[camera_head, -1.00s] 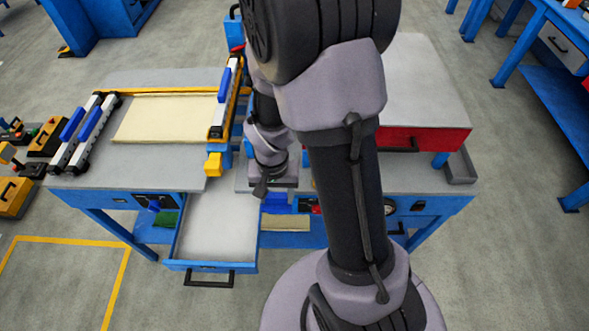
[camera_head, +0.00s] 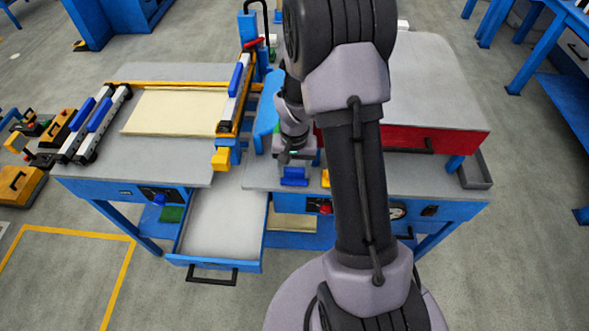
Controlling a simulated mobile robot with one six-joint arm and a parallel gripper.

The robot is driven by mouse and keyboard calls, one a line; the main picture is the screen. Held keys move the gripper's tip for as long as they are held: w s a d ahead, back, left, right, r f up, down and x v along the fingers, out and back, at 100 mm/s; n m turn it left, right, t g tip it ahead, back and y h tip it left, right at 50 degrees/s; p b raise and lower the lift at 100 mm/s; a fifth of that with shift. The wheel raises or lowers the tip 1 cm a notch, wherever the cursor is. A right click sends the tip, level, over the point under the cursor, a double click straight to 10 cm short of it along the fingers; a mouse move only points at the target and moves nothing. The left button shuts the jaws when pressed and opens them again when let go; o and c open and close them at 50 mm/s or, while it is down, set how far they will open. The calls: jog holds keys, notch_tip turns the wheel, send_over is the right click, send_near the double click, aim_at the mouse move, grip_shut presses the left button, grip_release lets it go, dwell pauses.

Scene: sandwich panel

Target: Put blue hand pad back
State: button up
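A small blue block, likely the blue hand pad (camera_head: 294,176), shows at the front edge of the grey worktop, right of the open drawer (camera_head: 226,222). My gripper (camera_head: 293,158) is just behind and above it in the picture, pointing down. I cannot tell whether the gripper touches the block, and its fingers are too small and shaded to show if they are open or shut. The drawer is pulled out and looks empty. Other blue pads sit on the rails, one on the right rail (camera_head: 236,80) and two on the left rails (camera_head: 91,115).
A cream panel (camera_head: 175,112) lies on the left worktop between the rails. A yellow block (camera_head: 221,159) projects at the right rail's front end. A red-fronted grey cabinet (camera_head: 430,140) stands right of my arm. My arm hides part of the middle worktop.

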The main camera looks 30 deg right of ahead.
jog(key=o, duration=0.4)
jog(key=shift+c, duration=0.2)
notch_tip(320, 180, up, 12)
jog(key=p, duration=0.4)
notch_tip(320, 180, up, 13)
jog(key=t, duration=0.2)
send_over(294, 169)
jog(key=s+a, duration=0.4)
jog(key=a, duration=0.3)
jog(key=s+a+r+n+t+y, duration=0.1)
jog(key=s+a+r+t, duration=0.1)
jog(key=s+a+r, duration=0.2)
jog(key=s+a+r+n+t+y, duration=0.1)
jog(key=s+a+r, duration=0.2)
jog(key=s, duration=0.6)
jog(key=shift+s+a+r+t, duration=0.2)
jog(key=shift+a+r+t, duration=0.2)
jog(key=shift+a, duration=0.75)
notch_tip(294, 169, down, 8)
jog(key=b, duration=0.8)
jog(key=shift+f, duration=0.15)
